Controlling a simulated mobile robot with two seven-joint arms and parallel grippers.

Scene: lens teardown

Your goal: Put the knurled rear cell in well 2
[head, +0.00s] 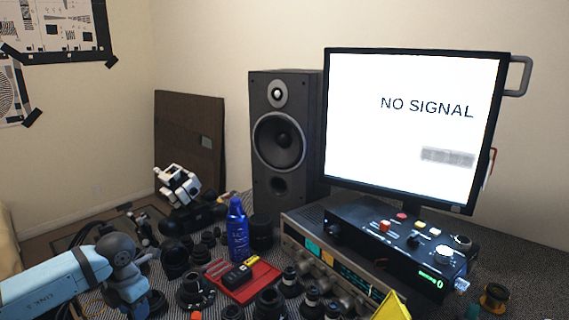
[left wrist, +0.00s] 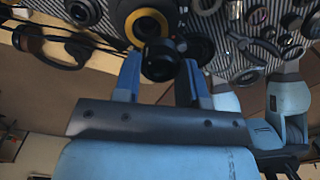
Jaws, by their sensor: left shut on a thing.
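My left arm comes in from the left in the head view, and its gripper (head: 146,257) is small and partly hidden among dark parts. In the left wrist view the two blue fingers of this gripper (left wrist: 158,72) are closed around a small black round part (left wrist: 160,64). I cannot tell from its surface whether this part is the knurled rear cell. It overlaps a larger black piece with a yellow ring (left wrist: 120,18) in that picture; I cannot tell whether they touch. No numbered well can be made out. My right gripper does not show.
Black lens parts (head: 194,292) crowd the table's front. A red tray (head: 268,285) holds a small black box. A blue bottle (head: 238,235) stands behind it. A receiver (head: 325,275), control box (head: 400,245), speaker (head: 283,140) and monitor (head: 400,120) take up the back and right.

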